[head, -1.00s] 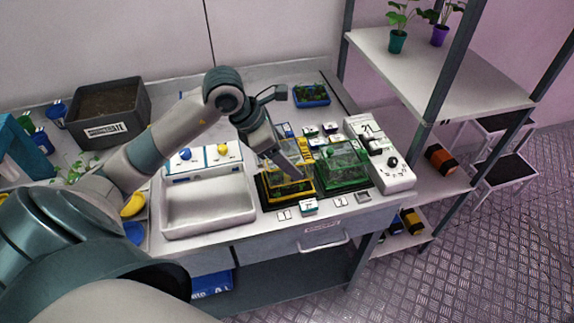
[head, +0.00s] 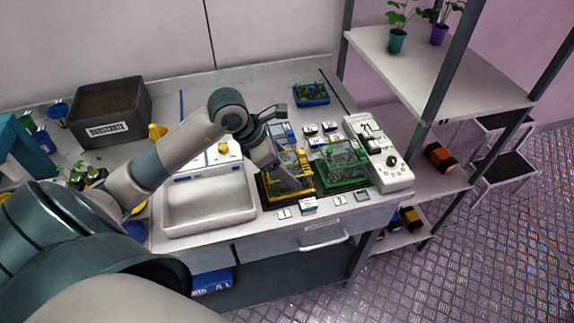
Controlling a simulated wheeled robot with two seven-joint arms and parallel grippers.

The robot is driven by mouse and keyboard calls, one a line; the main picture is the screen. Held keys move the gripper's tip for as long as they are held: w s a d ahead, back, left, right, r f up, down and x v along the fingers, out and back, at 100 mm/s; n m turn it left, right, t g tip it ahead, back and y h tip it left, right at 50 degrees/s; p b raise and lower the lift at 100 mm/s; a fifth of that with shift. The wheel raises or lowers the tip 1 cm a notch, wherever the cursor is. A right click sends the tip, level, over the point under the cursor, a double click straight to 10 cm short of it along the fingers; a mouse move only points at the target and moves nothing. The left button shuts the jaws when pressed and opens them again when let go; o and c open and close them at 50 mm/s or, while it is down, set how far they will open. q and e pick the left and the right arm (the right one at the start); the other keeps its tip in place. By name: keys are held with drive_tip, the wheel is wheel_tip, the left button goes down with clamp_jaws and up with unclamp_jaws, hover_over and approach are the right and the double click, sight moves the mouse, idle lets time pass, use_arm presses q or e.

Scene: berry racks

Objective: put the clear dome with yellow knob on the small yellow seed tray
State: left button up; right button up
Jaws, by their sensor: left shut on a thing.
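The small yellow seed tray (head: 307,194) sits on the bench right of the white sink, with yellow parts and dark contents showing. My left gripper (head: 287,176) is over this tray, pointing down, and is shut on the clear dome with yellow knob. The dome is mostly hidden behind the gripper, and its transparent walls are hard to make out. I cannot tell whether its rim touches the tray. The right gripper is not in view.
A green tray under a clear cover (head: 341,165) stands close on the right, beside a white device with a dial (head: 380,155). The white sink (head: 207,200) is on the left. Small labelled cards (head: 308,206) lie along the front. A blue tray (head: 311,94) is at the back.

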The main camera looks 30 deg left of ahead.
use_arm(q)
drive_tip(key=shift+f, duration=0.1)
drive_tip(key=o, duration=1.1)
drive_tip(key=shift+s+a+r, duration=0.15)
drive_tip(key=shift+a+r, duration=0.05)
drive_tip(key=shift+r, duration=0.35)
drive_tip(key=b+v, duration=0.2)
drive_tip(key=v, duration=0.7)
drive_tip(key=shift+s+a+r+b, duration=0.1)
drive_tip(key=shift+r+b, duration=0.15)
drive_tip(key=shift+b, duration=0.15)
drive_tip(key=shift+v, duration=0.75)
